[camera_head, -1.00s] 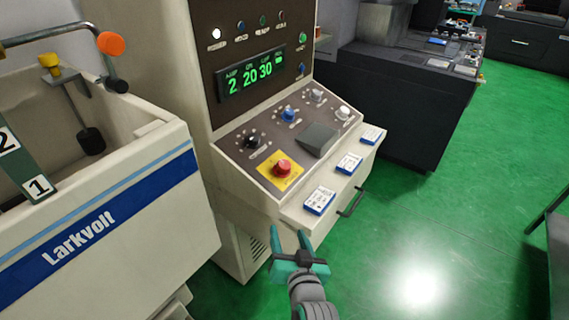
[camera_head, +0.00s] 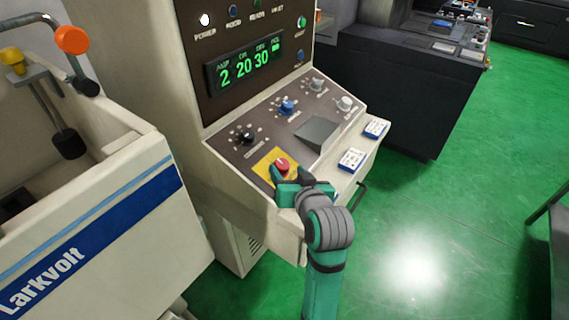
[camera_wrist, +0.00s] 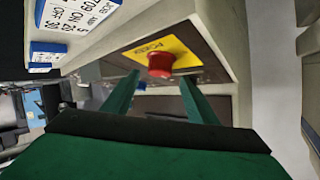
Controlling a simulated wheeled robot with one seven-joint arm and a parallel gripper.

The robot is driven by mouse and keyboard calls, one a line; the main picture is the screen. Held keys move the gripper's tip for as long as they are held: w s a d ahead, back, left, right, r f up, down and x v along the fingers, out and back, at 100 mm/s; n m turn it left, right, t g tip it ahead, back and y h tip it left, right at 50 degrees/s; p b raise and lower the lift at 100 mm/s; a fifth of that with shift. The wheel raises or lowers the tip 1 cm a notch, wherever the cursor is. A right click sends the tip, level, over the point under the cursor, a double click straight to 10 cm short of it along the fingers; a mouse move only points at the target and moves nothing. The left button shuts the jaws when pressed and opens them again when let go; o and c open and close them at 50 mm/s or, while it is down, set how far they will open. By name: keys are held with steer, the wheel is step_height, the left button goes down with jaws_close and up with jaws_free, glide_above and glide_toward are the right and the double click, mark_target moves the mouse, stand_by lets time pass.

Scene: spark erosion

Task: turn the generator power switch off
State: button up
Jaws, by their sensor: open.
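The generator's sloping control panel (camera_head: 232,150) carries a red knob (camera_head: 281,165) on a yellow plate (camera_head: 262,166). In the wrist view the red knob (camera_wrist: 160,64) stands out from the yellow plate (camera_wrist: 181,50), whose partly blurred label seems to read POWER. My gripper (camera_head: 290,176) is open at the near edge of the panel, just in front of the knob. In the wrist view the fingers of my gripper (camera_wrist: 159,78) point toward the panel, one on each side of the knob, with nothing held. Whether the fingertips touch anything is unclear. The white POWER lamp (camera_head: 204,20) is lit.
A black knob (camera_head: 245,136), a blue knob (camera_head: 287,106) and grey knobs sit on the panel. The green display (camera_head: 245,66) is lit. Cards (camera_head: 351,160) lie on the front ledge. The Larkvolt tank (camera_head: 100,235) stands left. Green floor (camera_head: 420,220) is open right.

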mark_target(283, 165)
steer(key=x, duration=0.4)
steer(key=shift+a, duration=0.1)
steer(key=shift+x, duration=0.95)
steer(key=shift+w, duration=0.1)
steer(key=c, duration=1.1)
